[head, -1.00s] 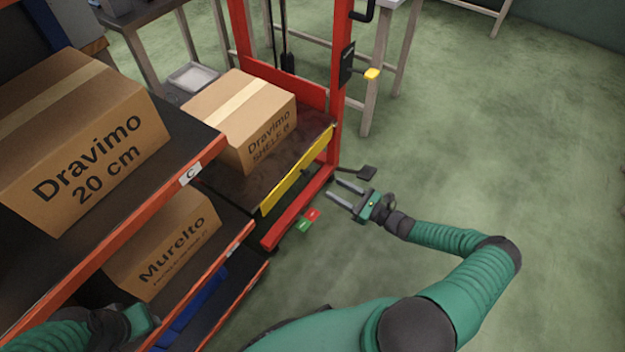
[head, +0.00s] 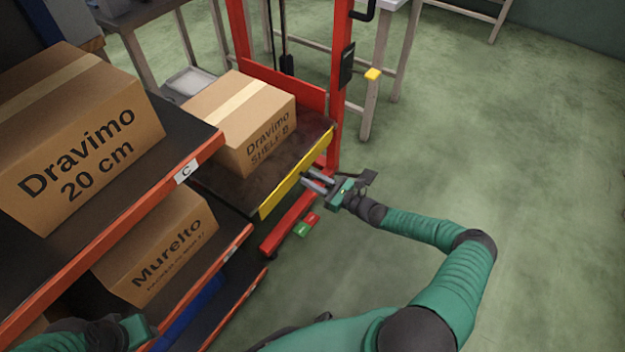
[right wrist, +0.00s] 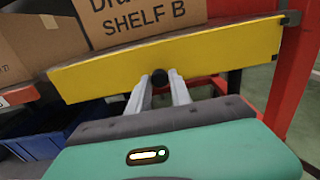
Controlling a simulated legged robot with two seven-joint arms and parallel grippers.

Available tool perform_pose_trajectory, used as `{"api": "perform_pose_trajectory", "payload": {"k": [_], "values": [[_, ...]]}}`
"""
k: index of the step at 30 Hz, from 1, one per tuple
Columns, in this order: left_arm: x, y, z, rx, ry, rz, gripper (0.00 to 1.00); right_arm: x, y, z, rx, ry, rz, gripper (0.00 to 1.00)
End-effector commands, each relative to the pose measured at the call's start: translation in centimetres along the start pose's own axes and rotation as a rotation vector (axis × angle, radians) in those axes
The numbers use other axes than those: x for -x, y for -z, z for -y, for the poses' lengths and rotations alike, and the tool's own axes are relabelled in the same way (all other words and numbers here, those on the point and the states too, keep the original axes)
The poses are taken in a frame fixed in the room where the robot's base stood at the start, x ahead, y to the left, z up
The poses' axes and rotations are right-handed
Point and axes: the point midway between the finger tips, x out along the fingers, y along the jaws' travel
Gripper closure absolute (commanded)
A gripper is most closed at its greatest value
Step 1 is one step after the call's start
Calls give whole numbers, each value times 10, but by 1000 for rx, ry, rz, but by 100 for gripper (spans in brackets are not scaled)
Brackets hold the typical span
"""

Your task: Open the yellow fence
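The yellow fence (head: 283,191) is a flat bar along the open edge of the red lift's dark platform (head: 240,188). It stands upright along that edge and also shows in the right wrist view (right wrist: 225,52), with a round black knob (right wrist: 160,77) on its face. My right gripper (head: 308,179) is in front of the fence, its two fingers apart. In the right wrist view the fingertips (right wrist: 160,88) are on either side of the knob; I cannot tell whether they touch it. My left gripper (head: 138,330) shows only partly at the lower left, its fingers hidden.
A "Dravimo SHELF B" carton (head: 240,115) sits on the platform behind the fence. An orange-edged shelf rack with a large Dravimo carton (head: 85,150) and a Murelto carton (head: 160,250) stands at left. A red lift post (head: 338,100) rises beyond the fence. Floor at right is clear.

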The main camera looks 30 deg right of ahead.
Motion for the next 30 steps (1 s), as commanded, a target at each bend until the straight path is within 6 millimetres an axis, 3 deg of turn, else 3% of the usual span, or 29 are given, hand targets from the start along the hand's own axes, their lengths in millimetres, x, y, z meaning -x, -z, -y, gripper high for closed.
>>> {"api": "perform_pose_trajectory", "payload": {"k": [4,30], "values": [[0,0,0,0,0,0,64,0,0,0,0,0,0,100],[0,0,0,0,0,0,64,1,1,1,0,2,-1,100]]}}
